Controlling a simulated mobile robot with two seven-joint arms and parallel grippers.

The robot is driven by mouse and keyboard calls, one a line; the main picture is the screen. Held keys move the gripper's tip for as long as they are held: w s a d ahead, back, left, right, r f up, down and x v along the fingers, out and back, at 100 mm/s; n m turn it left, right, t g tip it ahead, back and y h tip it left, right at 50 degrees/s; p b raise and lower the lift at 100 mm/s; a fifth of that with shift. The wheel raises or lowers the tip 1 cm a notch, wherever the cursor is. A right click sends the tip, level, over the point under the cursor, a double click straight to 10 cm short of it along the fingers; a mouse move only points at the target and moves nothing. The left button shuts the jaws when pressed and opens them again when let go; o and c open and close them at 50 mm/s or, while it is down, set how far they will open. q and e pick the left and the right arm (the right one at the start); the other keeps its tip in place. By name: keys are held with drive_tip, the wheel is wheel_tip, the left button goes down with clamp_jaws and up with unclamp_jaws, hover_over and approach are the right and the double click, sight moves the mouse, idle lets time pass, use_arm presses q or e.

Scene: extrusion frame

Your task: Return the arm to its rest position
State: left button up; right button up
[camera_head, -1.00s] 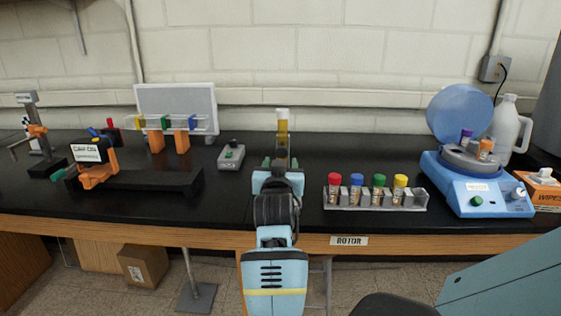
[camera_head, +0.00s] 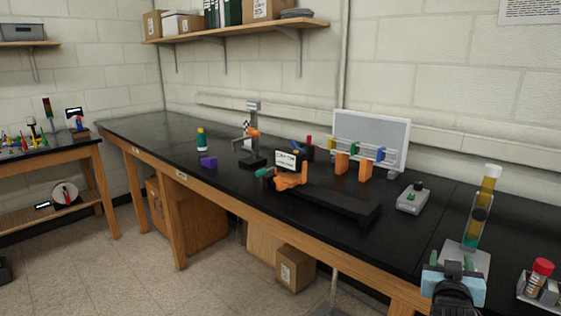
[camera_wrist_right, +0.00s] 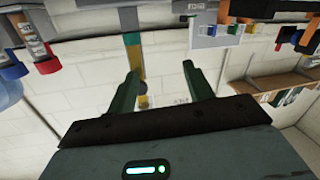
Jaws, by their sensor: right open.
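My right gripper (camera_head: 457,268) is at the lower right of the head view, at the bench's front edge. In the right wrist view the two green fingers (camera_wrist_right: 161,72) stand apart with nothing held between them. A tall clear tube with yellow and green contents (camera_head: 485,198) stands upright on a pale base plate (camera_head: 468,257), just beyond the gripper. The tube also shows in the right wrist view (camera_wrist_right: 134,48), seen upside down between the fingertips, closer to the left one. My left gripper is not in view.
The black bench (camera_head: 222,190) holds a grey box with a green button (camera_head: 411,199), an orange clamp device (camera_head: 292,177) and a rack (camera_head: 357,152). A red-capped vial (camera_head: 538,277) is close to the right of my gripper. A wall shelf (camera_head: 237,38) hangs above.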

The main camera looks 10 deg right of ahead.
drive_tip(key=s+a+f+n+y+p, duration=0.1)
drive_tip(key=s+a+f+n+y, duration=0.15)
drive_tip(key=s+a+f, duration=0.35)
drive_tip(key=s+a+f+n+g+y, duration=0.1)
drive_tip(key=s+a+f+n+y, duration=0.15)
drive_tip(key=f, duration=0.55)
drive_tip(key=s+a+f+n+y+p, duration=0.1)
drive_tip(key=s+a+f+n+y, duration=0.15)
drive_tip(key=s+a+f, duration=0.35)
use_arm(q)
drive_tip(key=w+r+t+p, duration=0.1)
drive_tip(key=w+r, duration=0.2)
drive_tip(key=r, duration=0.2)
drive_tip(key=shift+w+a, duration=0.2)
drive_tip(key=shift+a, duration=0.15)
use_arm(e)
drive_tip(key=s+a+f+g+y, duration=0.1)
drive_tip(key=s+a+f, duration=0.2)
drive_tip(key=s, duration=0.4)
drive_tip(key=s+a+f+g+y, duration=0.1)
drive_tip(key=s+a+f+y, duration=0.1)
drive_tip(key=s, duration=0.5)
drive_tip(key=s+a+f+g+y, duration=0.2)
drive_tip(key=s+a+f, duration=0.2)
drive_tip(key=s, duration=0.4)
drive_tip(key=shift+a+f, duration=0.35)
drive_tip(key=shift+f, duration=0.55)
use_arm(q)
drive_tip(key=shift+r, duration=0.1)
